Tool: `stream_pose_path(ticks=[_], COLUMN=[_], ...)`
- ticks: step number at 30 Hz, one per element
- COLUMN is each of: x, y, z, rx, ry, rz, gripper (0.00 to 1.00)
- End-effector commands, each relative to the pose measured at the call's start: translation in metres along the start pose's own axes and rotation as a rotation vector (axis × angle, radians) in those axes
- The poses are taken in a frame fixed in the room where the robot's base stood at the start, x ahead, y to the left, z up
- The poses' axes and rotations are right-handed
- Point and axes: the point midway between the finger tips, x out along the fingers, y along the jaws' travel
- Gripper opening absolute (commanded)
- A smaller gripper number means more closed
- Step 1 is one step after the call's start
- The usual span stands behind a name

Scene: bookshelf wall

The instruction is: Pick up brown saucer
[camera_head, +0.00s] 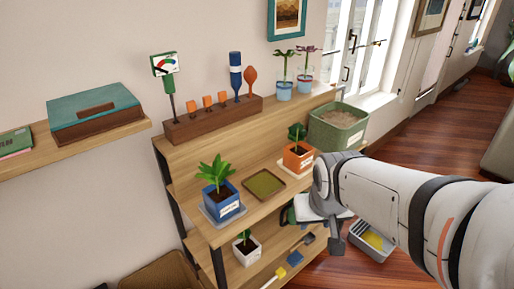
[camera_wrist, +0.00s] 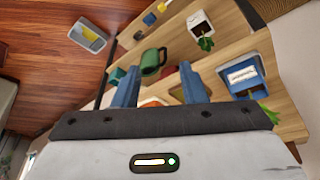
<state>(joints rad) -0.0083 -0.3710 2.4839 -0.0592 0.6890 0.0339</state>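The brown saucer (camera_head: 264,183), square and olive-brown, lies flat and empty on the middle shelf in the head view. It sits between a blue pot (camera_head: 222,203) and an orange pot (camera_head: 298,157). In the head view, my gripper is to the right of the saucer, by the shelf's front edge and apart from the saucer.
The plants in both pots rise beside the saucer. A white pot (camera_head: 246,249) is on the lower shelf. A grey bin (camera_head: 371,241) stands on the floor. A green mug shows in the wrist view (camera_wrist: 153,62).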

Motion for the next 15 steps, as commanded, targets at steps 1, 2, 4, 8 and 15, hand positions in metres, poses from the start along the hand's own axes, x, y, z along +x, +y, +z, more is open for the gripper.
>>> stream_pose_path(ticks=[1, 2, 4, 8, 15], x=[0.020, 0.031, 0.056, 0.103, 0.179], y=[0.005, 0.008, 0.014, 0.021, 0.018], z=[-0.016, -0.028, -0.058, -0.107, -0.170], rx=[-0.003, -0.008, -0.024, -0.058, -0.119], ry=[0.037, 0.072, 0.160, 0.330, 0.639], rz=[0.013, 0.022, 0.035, 0.035, -0.040], gripper=[0.38, 0.38, 0.38, 0.38, 0.38])
